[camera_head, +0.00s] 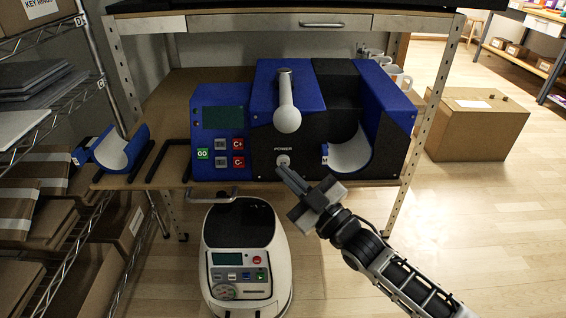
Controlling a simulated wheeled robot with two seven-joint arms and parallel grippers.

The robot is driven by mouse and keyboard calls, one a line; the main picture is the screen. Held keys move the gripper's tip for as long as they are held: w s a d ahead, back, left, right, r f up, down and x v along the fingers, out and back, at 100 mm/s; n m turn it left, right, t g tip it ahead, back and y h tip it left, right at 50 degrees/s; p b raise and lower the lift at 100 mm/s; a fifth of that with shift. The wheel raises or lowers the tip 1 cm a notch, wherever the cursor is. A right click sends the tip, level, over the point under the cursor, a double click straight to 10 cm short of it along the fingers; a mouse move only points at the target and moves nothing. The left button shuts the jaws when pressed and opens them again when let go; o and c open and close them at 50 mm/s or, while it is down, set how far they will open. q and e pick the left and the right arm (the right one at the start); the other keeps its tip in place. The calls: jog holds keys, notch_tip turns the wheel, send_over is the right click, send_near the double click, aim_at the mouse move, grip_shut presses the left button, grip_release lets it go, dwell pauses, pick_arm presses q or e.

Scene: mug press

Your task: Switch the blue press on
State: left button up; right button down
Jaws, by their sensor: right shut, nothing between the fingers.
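The blue press (260,92) stands on the shelf of the workbench, blue and black with a panel of buttons and a small screen at its left. Its white round power switch (283,160) sits below the word POWER on the black front. A lever with a white knob (287,119) rises above it. My right gripper (281,170) is shut and empty, with its fingertips just below the power switch. I cannot tell whether they touch it. The left gripper is out of view.
A blue mug-press attachment (118,150) lies at the shelf's left. A white machine (240,255) stands below the shelf. Several mugs (398,77) stand behind the press at right. A cardboard box (475,125) sits on the floor at right, with open floor in front.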

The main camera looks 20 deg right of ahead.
jog(key=shift+w+d, duration=0.1)
jog(key=shift+w, duration=0.4)
dwell(0.7)
jog(key=shift+s+a+p, duration=0.25)
jog(key=shift+s+p, duration=0.2)
jog(key=shift+s, duration=0.5)
jog(key=s+a+p, duration=0.1)
jog(key=s+p, duration=0.2)
jog(key=s, duration=0.2)
jog(key=shift+s+a, duration=0.35)
jog(key=shift+s, duration=0.05)
